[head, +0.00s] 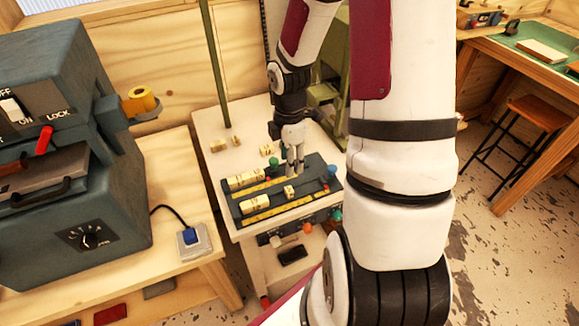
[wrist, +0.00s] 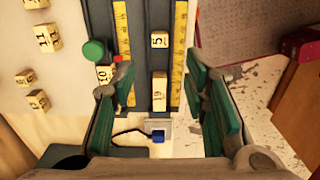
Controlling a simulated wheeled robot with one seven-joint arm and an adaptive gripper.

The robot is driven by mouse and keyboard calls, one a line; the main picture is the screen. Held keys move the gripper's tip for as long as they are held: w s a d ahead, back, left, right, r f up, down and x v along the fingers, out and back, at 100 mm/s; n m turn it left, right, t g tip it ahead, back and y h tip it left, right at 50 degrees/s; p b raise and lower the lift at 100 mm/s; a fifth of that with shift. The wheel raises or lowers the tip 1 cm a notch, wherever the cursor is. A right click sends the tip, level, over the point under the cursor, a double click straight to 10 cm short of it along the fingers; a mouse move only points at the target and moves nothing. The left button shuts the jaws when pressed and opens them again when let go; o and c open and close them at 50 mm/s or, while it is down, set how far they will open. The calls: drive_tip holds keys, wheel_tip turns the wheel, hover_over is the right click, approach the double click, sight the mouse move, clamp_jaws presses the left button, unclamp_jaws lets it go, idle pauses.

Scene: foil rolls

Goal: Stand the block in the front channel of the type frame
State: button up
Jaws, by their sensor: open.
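The dark type frame (head: 318,166) lies on a white table, with yellow rulers along its channels. Cream blocks (head: 245,180) sit at the left of the back channel. In the front channel are a longer cream piece (head: 252,206) at the left and a small separate block (head: 289,191) to its right. The wrist view shows this small block, marked 5 (wrist: 159,40), apart from the piece marked 19 (wrist: 159,88). My gripper (head: 295,170) is open and empty above the frame. Its fingers (wrist: 160,76) spread on either side of the front channel in the wrist view.
Loose blocks (head: 218,145) lie on the table behind the frame and show in the wrist view (wrist: 47,38). A green knob (wrist: 93,52) stands at the frame's back edge. A blue-grey machine (head: 60,150) stands left. Coloured knobs (head: 307,229) line the table's front.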

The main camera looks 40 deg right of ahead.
drive_tip(key=s+a+r+m+t+h, duration=0.1)
drive_tip(key=a+r+m, duration=0.2)
drive_tip(key=r, duration=0.6)
drive_tip(key=s+a+r+m+t+h, duration=0.1)
drive_tip(key=a+r+m, duration=0.3)
drive_tip(key=r, duration=0.4)
drive_tip(key=s+a+r+m+t+y, duration=0.2)
drive_tip(key=s+a+r+m+t, duration=0.1)
drive_tip(key=s+a+r+m, duration=0.4)
drive_tip(key=s+a+r, duration=0.2)
drive_tip(key=s+r, duration=0.1)
drive_tip(key=r, duration=0.1)
drive_tip(key=shift+s+r+m+t, duration=0.2)
drive_tip(key=shift+s+m+t, duration=0.1)
drive_tip(key=shift+m, duration=0.1)
